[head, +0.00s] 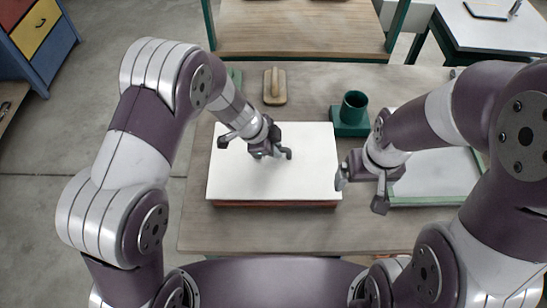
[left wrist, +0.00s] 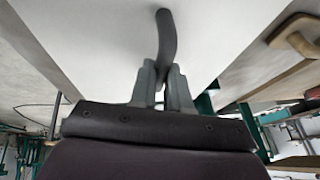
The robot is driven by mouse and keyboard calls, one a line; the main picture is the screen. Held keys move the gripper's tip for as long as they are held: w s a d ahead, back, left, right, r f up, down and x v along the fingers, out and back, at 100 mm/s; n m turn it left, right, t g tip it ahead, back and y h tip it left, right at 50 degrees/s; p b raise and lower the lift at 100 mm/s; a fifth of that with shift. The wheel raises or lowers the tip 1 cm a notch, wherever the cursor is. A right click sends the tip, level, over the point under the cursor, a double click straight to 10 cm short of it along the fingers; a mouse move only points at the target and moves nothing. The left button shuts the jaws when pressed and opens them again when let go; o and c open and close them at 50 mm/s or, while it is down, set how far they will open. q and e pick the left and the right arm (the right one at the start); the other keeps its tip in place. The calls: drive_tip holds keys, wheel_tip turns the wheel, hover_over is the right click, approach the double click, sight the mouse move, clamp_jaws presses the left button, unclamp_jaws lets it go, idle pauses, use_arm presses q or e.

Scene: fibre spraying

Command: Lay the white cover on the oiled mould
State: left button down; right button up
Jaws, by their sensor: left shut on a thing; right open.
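The white cover (head: 240,178) is a flat rectangular sheet over the middle of the table. My left gripper (head: 268,152) is above it, shut on its dark handle (head: 287,153). The handle (left wrist: 166,35) also shows between the fingers in the left wrist view, against the white surface (left wrist: 90,45). A reddish-brown edge (head: 275,204), seemingly the mould, shows under the cover's near side; the rest is hidden. I cannot tell whether cover and mould touch all round. My right gripper (head: 361,188) is open and empty, just right of the cover.
A wooden hand float (head: 274,86) lies behind the cover. A green cup (head: 353,106) stands on a green base at the back. A pale green-edged panel (head: 432,180) lies at the right, partly behind my right arm. The table (head: 270,236) is bare in front.

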use_arm(q)
wheel_tip(320, 180, down, 2)
drive_tip(key=shift+d+f, duration=0.35)
drive_tip(key=shift+f, duration=0.15)
use_arm(e)
drive_tip(key=shift+d+f, duration=0.3)
drive_tip(key=shift+f, duration=0.25)
use_arm(q)
drive_tip(key=shift+a, duration=0.15)
use_arm(e)
drive_tip(key=shift+a, duration=0.1)
